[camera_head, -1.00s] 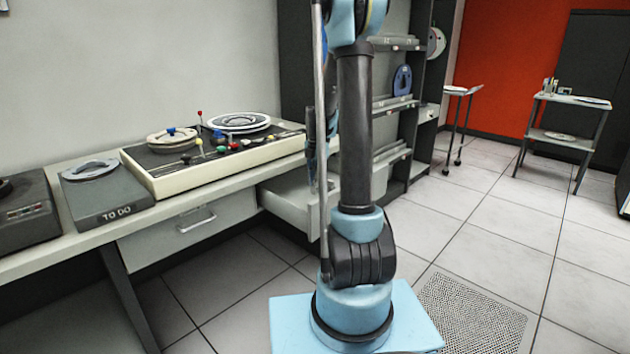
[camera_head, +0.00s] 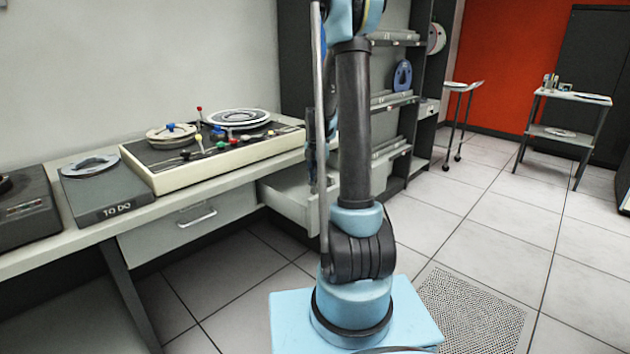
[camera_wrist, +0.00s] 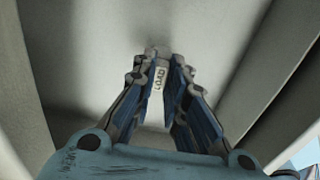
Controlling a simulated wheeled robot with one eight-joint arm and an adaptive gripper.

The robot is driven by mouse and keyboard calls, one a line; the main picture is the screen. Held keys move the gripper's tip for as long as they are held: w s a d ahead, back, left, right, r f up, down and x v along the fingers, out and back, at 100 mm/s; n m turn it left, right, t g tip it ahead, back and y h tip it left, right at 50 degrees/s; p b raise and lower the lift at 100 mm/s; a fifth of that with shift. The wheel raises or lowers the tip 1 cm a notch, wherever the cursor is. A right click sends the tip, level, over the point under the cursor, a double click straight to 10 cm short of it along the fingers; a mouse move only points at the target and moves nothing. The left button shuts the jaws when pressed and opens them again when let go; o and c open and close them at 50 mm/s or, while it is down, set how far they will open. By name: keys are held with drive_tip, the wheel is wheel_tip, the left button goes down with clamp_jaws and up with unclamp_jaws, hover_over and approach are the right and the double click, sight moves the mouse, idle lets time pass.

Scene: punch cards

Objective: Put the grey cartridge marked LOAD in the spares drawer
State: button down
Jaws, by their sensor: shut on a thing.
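The grey cartridge (camera_wrist: 157,98), with its LOAD label facing the camera, is in the middle of the wrist view. My gripper (camera_wrist: 158,66) is shut on it, with one finger on each side. Pale inner faces of the open drawer (camera_wrist: 90,50) surround them in that view. I cannot tell whether the cartridge touches the drawer's bottom. In the head view the open drawer (camera_head: 283,206) juts out from under the right end of the bench. My arm's column hides part of the drawer, and the cartridge does not show there.
A closed drawer (camera_head: 190,222) is left of the open one. On the bench (camera_head: 30,262) stand a console (camera_head: 220,160) with reels and coloured knobs, and a TO DO box (camera_head: 100,195). A dark shelf unit (camera_head: 425,85) stands close behind my arm.

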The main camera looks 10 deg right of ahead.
drive_tip(key=shift+f, duration=1.2)
idle(0.6)
drive_tip(key=c, duration=1.5)
unclamp_jaws()
drive_tip(key=shift+c, duration=1.1)
drive_tip(key=shift+r, duration=4.05)
